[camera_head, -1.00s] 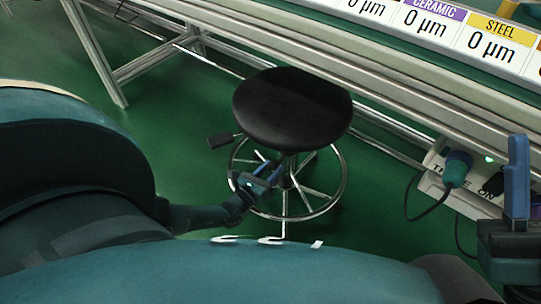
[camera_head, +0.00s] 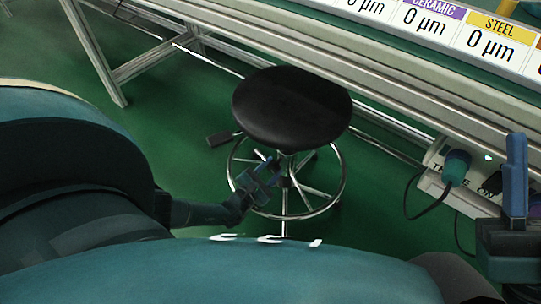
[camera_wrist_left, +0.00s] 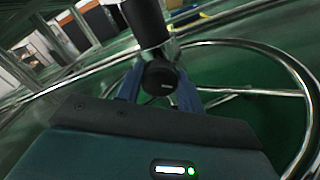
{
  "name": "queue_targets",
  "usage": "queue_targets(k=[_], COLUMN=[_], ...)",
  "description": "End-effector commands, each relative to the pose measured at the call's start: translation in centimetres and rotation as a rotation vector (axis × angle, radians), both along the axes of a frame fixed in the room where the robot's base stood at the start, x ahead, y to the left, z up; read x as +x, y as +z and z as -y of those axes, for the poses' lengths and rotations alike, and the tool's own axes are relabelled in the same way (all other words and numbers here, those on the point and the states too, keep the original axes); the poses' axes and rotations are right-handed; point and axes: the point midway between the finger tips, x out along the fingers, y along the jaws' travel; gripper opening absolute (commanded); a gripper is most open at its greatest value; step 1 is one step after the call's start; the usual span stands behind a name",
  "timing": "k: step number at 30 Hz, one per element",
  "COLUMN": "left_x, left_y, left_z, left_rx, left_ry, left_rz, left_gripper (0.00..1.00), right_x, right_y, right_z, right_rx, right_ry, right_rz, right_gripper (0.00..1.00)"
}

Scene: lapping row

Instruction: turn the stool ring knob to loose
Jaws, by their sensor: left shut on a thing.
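The stool has a round black seat (camera_head: 292,108) and a chrome foot ring (camera_head: 343,185) below it. My left gripper (camera_head: 272,174) reaches under the seat from the left, beside the stool's column. In the left wrist view, its blue fingers (camera_wrist_left: 160,90) are on either side of a round black knob (camera_wrist_left: 160,77) and shut on it. The knob is on the stool below the dark column sleeve (camera_wrist_left: 147,20). In the head view the gripper mostly hides the knob. My right gripper (camera_head: 517,180) shows at the right edge, side-on; its opening is not clear.
A black-ended lever (camera_head: 222,139) sticks out left from under the seat. A bench (camera_head: 400,95) with printed labels runs behind the stool. A power strip (camera_head: 465,185) with a plug and hanging cable is at right. Green floor (camera_head: 180,110) is clear left of the stool.

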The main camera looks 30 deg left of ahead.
Motion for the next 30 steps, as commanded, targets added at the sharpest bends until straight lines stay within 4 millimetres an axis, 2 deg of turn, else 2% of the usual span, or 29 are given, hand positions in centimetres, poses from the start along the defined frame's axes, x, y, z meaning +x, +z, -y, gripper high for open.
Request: queue_targets(k=[18,30], left_x=[0.02,0.01], left_y=[-0.02,-0.08], left_z=[0.06,0.13], left_rx=[0.584,0.866], left_ry=[-0.001,0.000], left_rz=[0.051,0.072], left_gripper=[0.14,0.14], right_x=[0.01,0.02], right_y=[0.01,0.02], right_z=[0.03,0.03], right_rx=[-0.001,-0.001], right_ry=[-0.001,-0.001], right_rz=[0.000,0.000], right_gripper=[0.36,0.36])
